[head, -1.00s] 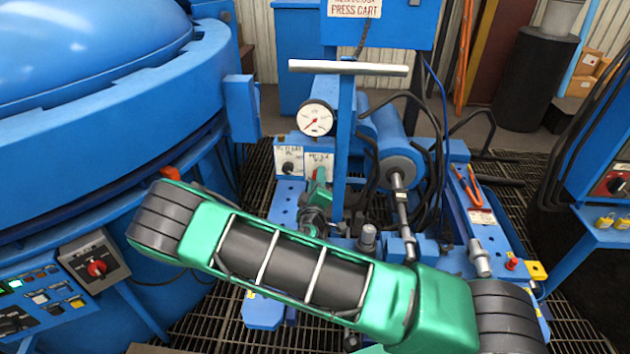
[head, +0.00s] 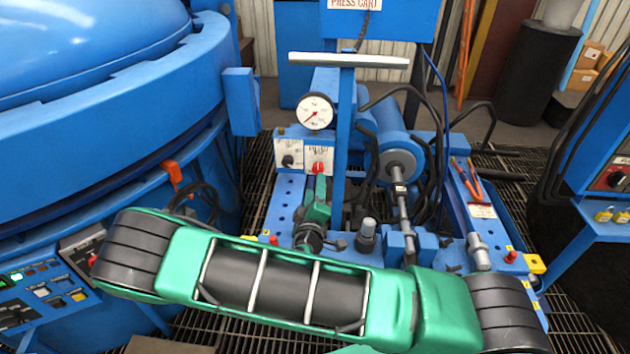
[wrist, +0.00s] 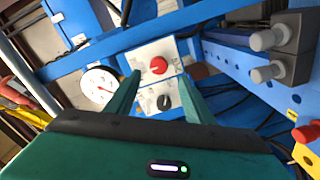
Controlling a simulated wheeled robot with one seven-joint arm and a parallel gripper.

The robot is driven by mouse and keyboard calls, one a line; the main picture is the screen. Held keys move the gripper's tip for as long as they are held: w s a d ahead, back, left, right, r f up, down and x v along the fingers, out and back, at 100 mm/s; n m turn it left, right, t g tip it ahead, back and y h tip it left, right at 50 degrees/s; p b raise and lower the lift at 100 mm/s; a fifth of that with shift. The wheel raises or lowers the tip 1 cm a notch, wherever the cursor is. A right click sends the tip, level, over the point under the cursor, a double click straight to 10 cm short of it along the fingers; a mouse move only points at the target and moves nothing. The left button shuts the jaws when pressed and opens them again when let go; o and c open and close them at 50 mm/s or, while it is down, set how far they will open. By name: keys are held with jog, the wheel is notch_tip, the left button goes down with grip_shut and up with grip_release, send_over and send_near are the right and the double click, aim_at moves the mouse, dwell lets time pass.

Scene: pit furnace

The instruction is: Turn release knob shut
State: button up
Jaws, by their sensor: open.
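Two knobs sit on white label plates on the front of the blue press cart: a red knob (head: 318,167) on the right and a black knob (head: 288,160) on the left. The label text is too small to read, so I cannot tell which is the release knob. In the wrist view the red knob (wrist: 158,65) lies beyond and between my fingertips, with the black knob (wrist: 164,102) nearer my palm. My gripper (wrist: 159,77) is open and empty, facing the panel. In the head view my gripper (head: 319,184) is just below the red knob; contact cannot be told.
A round gauge (head: 315,111) sits above the knobs. An upright post with a grey T-handle (head: 348,60) stands just right of them. A cylinder (head: 397,165) and black hoses lie further right. The big blue furnace (head: 110,120) fills the left.

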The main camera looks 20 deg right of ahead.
jog(key=shift+v, duration=1.45)
jog(key=s+d+r+m+g+h, duration=0.1)
jog(key=d+r+m+g+h, duration=0.2)
jog(key=d, duration=0.4)
jog(key=s+d+m+g+h, duration=0.2)
jog(key=d+m+g+h, duration=0.15)
jog(key=d, duration=0.35)
jog(key=s+d+r+m+g+y, duration=0.2)
jog(key=s+d+m+g, duration=0.5)
jog(key=s+d+g, duration=0.25)
jog(key=s+a+r+y, duration=0.1)
jog(key=s+r+y, duration=0.4)
jog(key=s, duration=0.5)
jog(key=s+a+r+m+y, duration=0.1)
jog(key=s+r+y, duration=0.5)
jog(key=s+r, duration=0.2)
jog(key=shift+s+a, duration=0.15)
jog(key=shift+s, duration=0.95)
jog(key=shift+w, duration=0.15)
jog(key=shift+w+f+g, duration=0.2)
jog(key=shift+w+g, duration=0.1)
jog(key=shift+w, duration=0.2)
